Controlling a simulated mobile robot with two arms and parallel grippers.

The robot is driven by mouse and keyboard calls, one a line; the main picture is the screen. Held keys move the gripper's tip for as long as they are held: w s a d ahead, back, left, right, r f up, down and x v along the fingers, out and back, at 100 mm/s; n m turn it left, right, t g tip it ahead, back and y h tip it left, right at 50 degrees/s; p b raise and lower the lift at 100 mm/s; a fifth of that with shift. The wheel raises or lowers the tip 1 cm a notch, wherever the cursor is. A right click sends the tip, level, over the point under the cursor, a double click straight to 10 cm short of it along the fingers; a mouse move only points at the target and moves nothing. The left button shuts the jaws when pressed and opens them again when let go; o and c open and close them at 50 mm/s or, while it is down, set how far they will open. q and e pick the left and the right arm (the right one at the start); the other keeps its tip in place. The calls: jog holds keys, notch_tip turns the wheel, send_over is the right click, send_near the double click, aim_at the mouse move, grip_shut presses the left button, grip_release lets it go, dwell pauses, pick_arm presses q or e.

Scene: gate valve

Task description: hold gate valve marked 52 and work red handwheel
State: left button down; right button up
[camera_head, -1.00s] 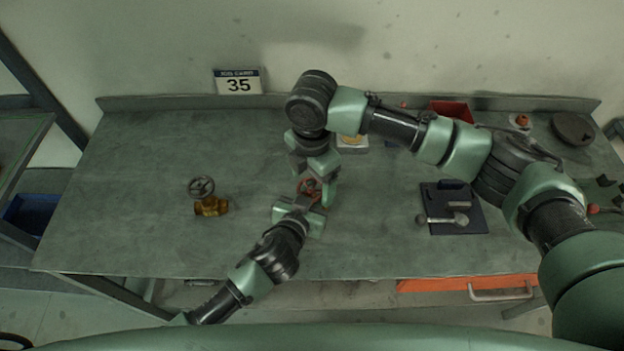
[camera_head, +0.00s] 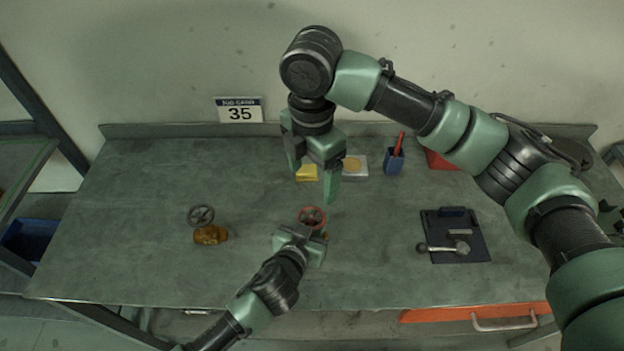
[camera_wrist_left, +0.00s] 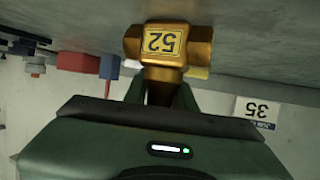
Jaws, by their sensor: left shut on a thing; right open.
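The gate valve marked 52 (camera_wrist_left: 168,48) has a brass body with a yellow label, upside down in the left wrist view. Its red handwheel (camera_head: 312,216) shows at the middle of the bench in the head view. My left gripper (camera_head: 301,240) is shut on the valve, and its jaws hide most of the body in the head view. My right gripper (camera_head: 315,178) is open and empty, above and behind the red handwheel, clear of it. A second brass valve (camera_head: 210,235) with a dark handwheel (camera_head: 201,215) stands to the left.
Behind stand a yellow block (camera_head: 306,173), a light tray (camera_head: 355,168), a blue cup (camera_head: 394,162) with a red item, and a red bin (camera_head: 440,160). A dark mat (camera_head: 470,245) with metal parts lies right. The bench (camera_head: 130,190) is clear at left.

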pick_arm(q)
jog(key=shift+f, duration=0.25)
jog(key=c, duration=1.1)
grip_release()
jog(key=shift+c, duration=0.2)
jog(key=shift+o, duration=0.3)
jog(key=shift+r, duration=0.1)
